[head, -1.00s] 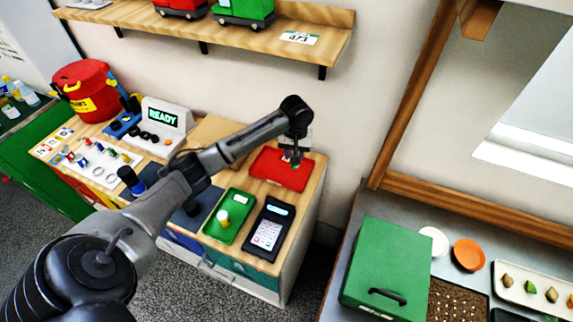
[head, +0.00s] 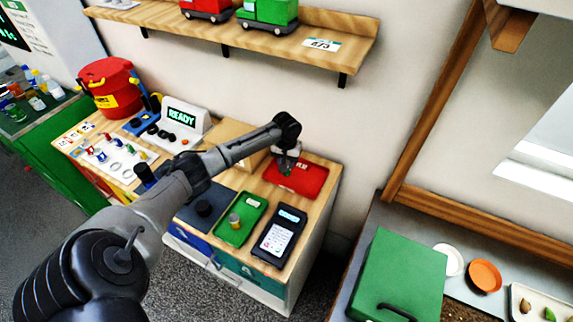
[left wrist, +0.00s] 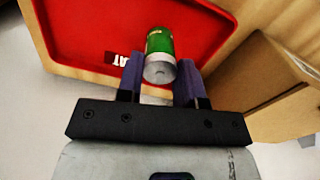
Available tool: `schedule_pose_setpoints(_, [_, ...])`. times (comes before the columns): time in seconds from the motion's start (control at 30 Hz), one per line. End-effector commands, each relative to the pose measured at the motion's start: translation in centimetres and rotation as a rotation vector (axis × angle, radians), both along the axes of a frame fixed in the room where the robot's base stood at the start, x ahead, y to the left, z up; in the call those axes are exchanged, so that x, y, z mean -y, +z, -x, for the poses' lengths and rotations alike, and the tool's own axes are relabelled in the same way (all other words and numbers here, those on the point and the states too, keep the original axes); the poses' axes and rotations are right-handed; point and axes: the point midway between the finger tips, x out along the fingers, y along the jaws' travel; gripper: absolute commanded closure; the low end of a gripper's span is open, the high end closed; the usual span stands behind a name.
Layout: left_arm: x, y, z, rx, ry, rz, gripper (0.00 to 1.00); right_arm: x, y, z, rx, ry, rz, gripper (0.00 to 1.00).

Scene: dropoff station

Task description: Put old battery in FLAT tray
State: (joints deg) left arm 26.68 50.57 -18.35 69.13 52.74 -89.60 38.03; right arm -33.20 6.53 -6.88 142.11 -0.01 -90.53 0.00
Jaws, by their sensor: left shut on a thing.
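My left gripper (left wrist: 160,85) is shut on a green battery (left wrist: 159,42) with a silver end. In the head view the gripper (head: 287,162) and the battery (head: 286,171) are over the left part of the red tray (head: 312,180). In the left wrist view the red tray (left wrist: 85,40) lies beyond the battery, and the letters "AT" show on its label, the rest hidden. I cannot tell whether the battery touches the tray floor. My right gripper is in neither view.
A green tray (head: 225,238) holding a small cylinder (head: 234,220) and a dark keypad device (head: 279,236) stand in front of the red tray. A brown box (head: 226,132) is left of it. A wooden shelf (head: 355,55) hangs above.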

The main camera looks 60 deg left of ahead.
Motion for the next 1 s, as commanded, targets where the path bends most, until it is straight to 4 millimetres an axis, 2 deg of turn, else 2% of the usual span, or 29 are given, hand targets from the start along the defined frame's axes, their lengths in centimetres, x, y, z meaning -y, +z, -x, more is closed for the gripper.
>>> schedule_pose_setpoints(0.1, [0.0, -1.4, 0.0, -0.001, -0.001, 0.0, 0.93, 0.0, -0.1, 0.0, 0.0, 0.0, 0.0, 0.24])
schedule_pose_setpoints(0.5, [0.1, -1.8, 0.0, 0.001, 0.0, 0.001, 0.93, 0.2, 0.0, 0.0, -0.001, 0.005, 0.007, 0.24])
schedule_pose_setpoints(0.53, [0.0, -1.8, 0.0, 0.001, 0.0, 0.001, 0.65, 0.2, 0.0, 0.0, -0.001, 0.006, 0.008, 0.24])
schedule_pose_setpoints(0.8, [0.0, -1.8, 0.0, 0.0, -0.001, 0.0, 0.41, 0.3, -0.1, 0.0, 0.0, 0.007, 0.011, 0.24])
schedule_pose_setpoints(1.0, [0.0, -1.8, 0.0, 0.0, -0.001, 0.0, 0.41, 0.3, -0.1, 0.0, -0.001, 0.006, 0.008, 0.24])
